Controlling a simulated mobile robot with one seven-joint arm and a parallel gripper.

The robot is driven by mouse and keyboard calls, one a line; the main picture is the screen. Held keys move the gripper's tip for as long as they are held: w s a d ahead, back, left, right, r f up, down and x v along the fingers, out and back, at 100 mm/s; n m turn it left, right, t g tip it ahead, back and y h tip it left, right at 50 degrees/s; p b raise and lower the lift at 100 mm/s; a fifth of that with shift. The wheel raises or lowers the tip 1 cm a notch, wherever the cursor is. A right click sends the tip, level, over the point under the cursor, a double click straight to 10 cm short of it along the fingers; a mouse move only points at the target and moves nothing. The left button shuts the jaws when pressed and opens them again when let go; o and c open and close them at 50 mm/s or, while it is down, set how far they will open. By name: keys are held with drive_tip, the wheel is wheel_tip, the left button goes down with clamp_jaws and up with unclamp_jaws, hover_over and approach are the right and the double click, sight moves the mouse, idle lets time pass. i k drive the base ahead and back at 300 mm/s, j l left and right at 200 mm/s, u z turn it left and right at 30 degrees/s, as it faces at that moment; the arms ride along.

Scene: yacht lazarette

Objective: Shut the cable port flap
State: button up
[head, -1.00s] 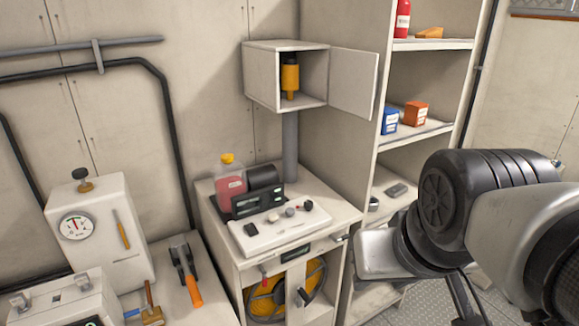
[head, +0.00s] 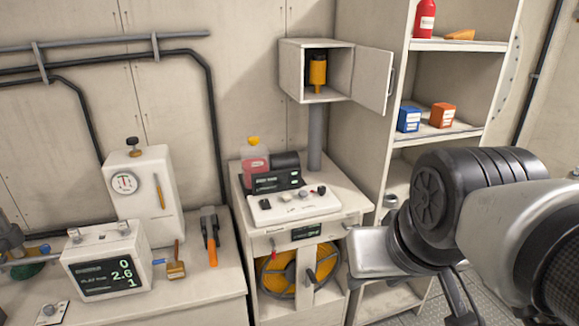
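No part is clearly marked as the cable port flap. A small white box (head: 290,72) on a grey post holds a yellow-and-black cylinder (head: 317,72). Its door (head: 371,78) stands open, swung out to the right, with a handle on its far edge. Below, a white cabinet (head: 246,208) has openings in its front showing a coiled yellow cable (head: 277,275). A red-tipped handle hangs at the left opening and a dark one at the right; I cannot tell whether a flap is there.
A console (head: 295,205) and a bottle with pink liquid (head: 254,165) stand on the cabinet. Shelves (head: 462,46) with blue and orange boxes rise behind my arm. A left bench holds a gauge unit (head: 148,205), a display box (head: 108,268) and tools.

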sight(373, 68)
drive_tip(key=l+u, duration=0.1)
drive_tip(key=u, duration=0.45)
drive_tip(key=i+l+u, duration=0.1)
drive_tip(key=l+u, duration=0.25)
drive_tip(key=l, duration=0.2)
drive_tip(key=l+u, duration=0.35)
drive_tip(key=l, duration=0.2)
drive_tip(key=l+u, duration=0.2)
drive_tip(key=l, duration=1.7)
drive_tip(key=k+l, duration=0.1)
drive_tip(key=l, duration=0.7)
drive_tip(key=u, duration=0.05)
